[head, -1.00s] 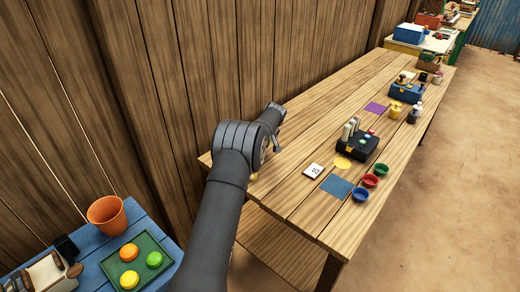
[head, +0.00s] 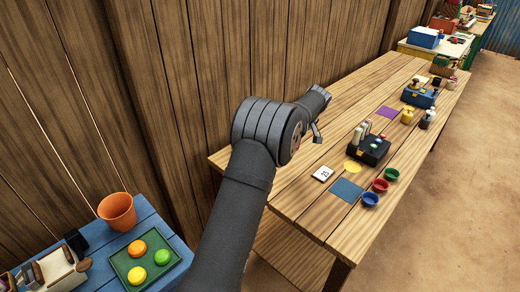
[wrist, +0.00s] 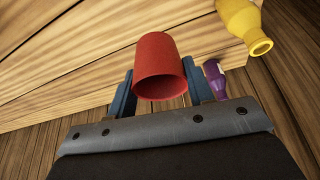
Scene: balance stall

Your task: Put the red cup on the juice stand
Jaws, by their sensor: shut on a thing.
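The red cup (wrist: 160,65) is between the two blue fingers of my gripper (wrist: 158,78) in the wrist view. My gripper is shut on it, and the cup's open mouth is turned towards the camera. In the head view my arm hides the gripper and the cup. I cannot tell for sure which thing is the juice stand; a black box (head: 372,153) with pale upright bottles and coloured buttons stands on the long wooden table (head: 315,212).
A yellow bottle (wrist: 242,22) and a purple thing (wrist: 214,78) are close to the cup in the wrist view. Blue (head: 370,200), red (head: 380,186) and green (head: 392,174) bowls line the table's front edge. A blue side table (head: 150,222) holds an orange pot (head: 117,212).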

